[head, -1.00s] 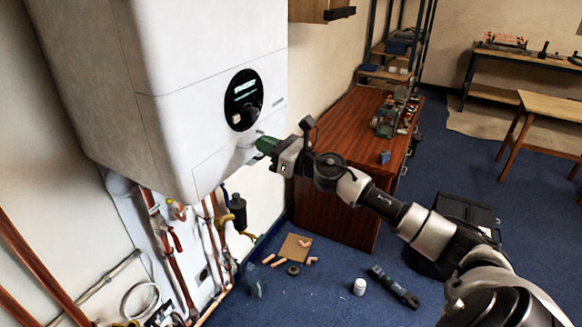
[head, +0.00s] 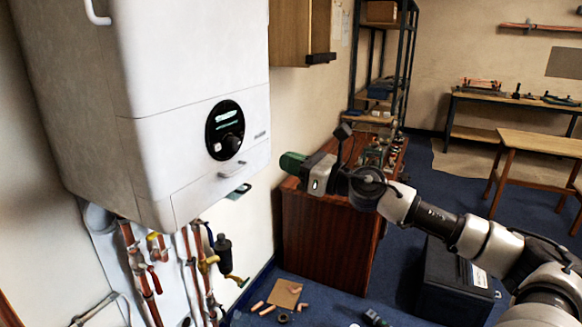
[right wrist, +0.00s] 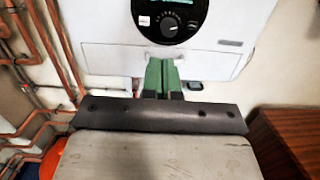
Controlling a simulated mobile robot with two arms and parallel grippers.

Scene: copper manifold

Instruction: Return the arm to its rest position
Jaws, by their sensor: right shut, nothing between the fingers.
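My right gripper (head: 290,162) has green fingers, shut with nothing between them. In the head view it is just right of the white boiler (head: 160,100), level with its lower front panel, and looks apart from it. In the right wrist view the green fingers (right wrist: 162,76) point at the boiler front below the round dial (right wrist: 168,18). My right arm reaches in from the lower right, stretched out and bent. A small handle (head: 232,170) and a small dark flat piece (head: 238,191) show at the boiler's lower edge. My left gripper is not in view.
Copper pipes and valves (head: 142,268) hang below the boiler. A reddish wooden cabinet (head: 318,240) stands behind and below my right gripper. A black case (head: 455,280) is on the floor under my arm. A wooden table (head: 540,143) stands at the right. Blue floor is open between.

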